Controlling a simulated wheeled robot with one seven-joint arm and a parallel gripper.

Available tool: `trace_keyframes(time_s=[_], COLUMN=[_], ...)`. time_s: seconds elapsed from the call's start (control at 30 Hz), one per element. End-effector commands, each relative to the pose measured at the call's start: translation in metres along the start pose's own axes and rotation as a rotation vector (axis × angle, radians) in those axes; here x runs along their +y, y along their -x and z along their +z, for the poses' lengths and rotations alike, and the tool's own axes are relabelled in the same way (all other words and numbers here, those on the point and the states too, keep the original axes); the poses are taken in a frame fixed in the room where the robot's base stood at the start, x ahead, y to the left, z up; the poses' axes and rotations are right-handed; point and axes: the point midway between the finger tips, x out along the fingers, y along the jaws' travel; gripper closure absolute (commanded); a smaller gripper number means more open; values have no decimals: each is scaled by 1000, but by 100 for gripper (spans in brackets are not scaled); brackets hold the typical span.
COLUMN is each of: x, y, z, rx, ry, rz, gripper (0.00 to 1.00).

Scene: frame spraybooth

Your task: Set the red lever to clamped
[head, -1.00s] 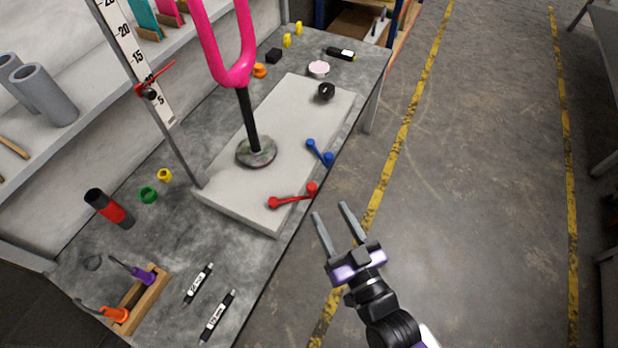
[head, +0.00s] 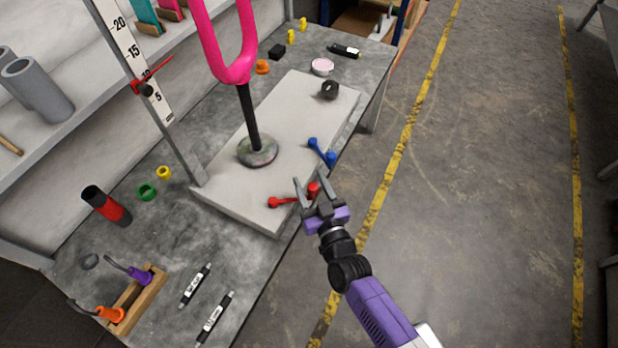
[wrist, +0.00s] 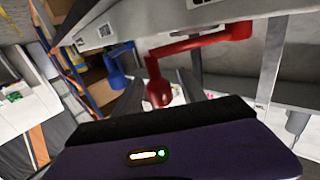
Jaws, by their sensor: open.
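The red lever (head: 279,202) is on the front edge of the pale raised slab (head: 240,207). Its arm runs along the edge, with a round knob at the left end and its right end partly behind my gripper. My gripper (head: 311,181) is open, its fingers at the right end of the lever in the head view. In the wrist view the red lever (wrist: 200,42) lies across the upper middle, and its ball end (wrist: 159,94) hangs down near the fingers. I cannot tell whether a finger touches it.
A blue lever (head: 321,151) sits farther along the same edge and also shows in the wrist view (wrist: 117,66). A pink fork on a black post (head: 249,120) stands on the slab. The floor to the right is clear.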

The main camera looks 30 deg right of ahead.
Motion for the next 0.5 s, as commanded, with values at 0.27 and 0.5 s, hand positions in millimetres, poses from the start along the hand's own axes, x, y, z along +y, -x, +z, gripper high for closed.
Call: trace_keyframes(time_s=[0.27,0.5], x=[0,0], y=[-12,-12], z=[0,0], rx=[-1,-1], ry=[0,0], rz=[0,0], gripper=[51,67])
